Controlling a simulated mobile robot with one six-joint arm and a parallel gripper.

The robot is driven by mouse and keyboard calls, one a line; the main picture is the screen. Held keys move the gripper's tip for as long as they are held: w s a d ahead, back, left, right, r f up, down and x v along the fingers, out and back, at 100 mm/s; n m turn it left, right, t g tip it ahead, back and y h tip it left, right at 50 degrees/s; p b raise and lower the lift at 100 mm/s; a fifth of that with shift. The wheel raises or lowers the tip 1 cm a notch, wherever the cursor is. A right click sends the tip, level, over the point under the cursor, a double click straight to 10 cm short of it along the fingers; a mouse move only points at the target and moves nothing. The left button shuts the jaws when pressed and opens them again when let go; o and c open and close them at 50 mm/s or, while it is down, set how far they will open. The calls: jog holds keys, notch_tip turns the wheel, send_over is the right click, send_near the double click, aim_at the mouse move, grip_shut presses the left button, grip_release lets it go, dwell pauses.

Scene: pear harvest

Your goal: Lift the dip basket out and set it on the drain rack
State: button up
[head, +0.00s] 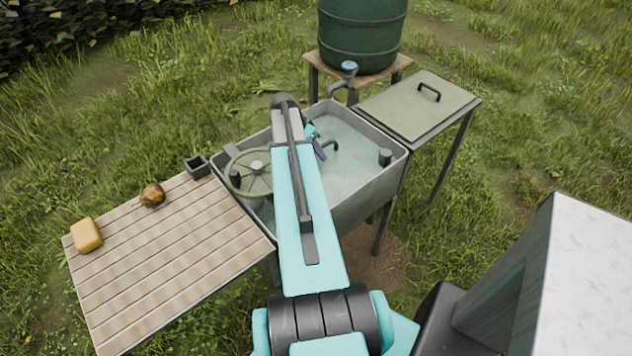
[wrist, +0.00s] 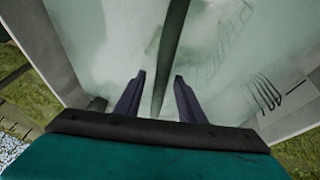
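The metal trough (head: 352,200) holds cloudy water. A dark handle (head: 331,146) rises from the water just right of my gripper (head: 316,143). In the wrist view my gripper (wrist: 158,98) is open, and a dark green bar (wrist: 170,55), apparently the dip basket's handle, runs between the two fingers with a gap on each side. A faint mesh, apparently the dip basket (wrist: 218,55), shows under the water. My arm hides part of the trough in the head view. The slatted board (head: 165,250), apparently the drain rack, lies left of the trough and looks clear in its middle.
A yellow block (head: 86,235) and a brown lump (head: 152,195) lie along the board's far edge, with a small dark box (head: 197,167) near the trough. A round wheel (head: 248,172) sits at the trough's left end. A tap (head: 348,72) and a lidded side table (head: 415,105) stand behind.

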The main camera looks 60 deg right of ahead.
jog(key=shift+f, duration=0.1)
jog(key=shift+c, duration=0.5)
grip_shut()
dwell(1.2)
